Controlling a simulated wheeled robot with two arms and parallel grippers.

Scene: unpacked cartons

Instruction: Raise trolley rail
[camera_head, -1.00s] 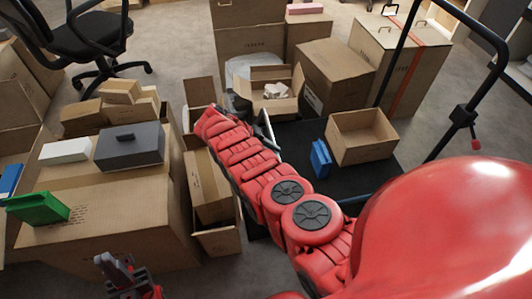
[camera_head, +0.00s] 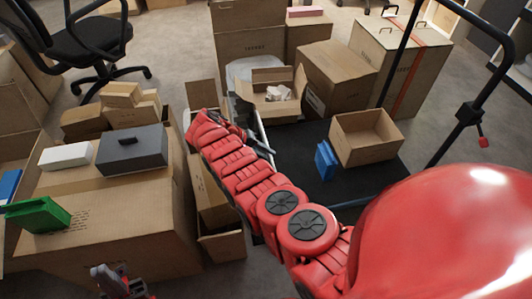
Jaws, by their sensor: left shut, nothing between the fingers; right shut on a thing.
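The trolley has a black deck (camera_head: 300,165) and a tall black handle frame (camera_head: 468,110) at its right. A thin pale rail (camera_head: 262,130) runs along the deck's left side, partly behind my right arm. My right arm reaches from the lower right to this rail. My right gripper (camera_head: 243,126) is at its far end, by the rail and shut on it; its fingertips are mostly hidden by the red wrist. My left gripper (camera_head: 106,280) is low at the bottom left, shut and empty, in front of the large carton.
An open carton (camera_head: 365,138) and a blue object (camera_head: 326,160) rest on the deck. Another open carton (camera_head: 272,98) with white contents stands behind. A large carton (camera_head: 110,225) at left bears a grey box (camera_head: 132,150) and a green bin (camera_head: 38,215). Narrow open cartons (camera_head: 215,205) crowd my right arm.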

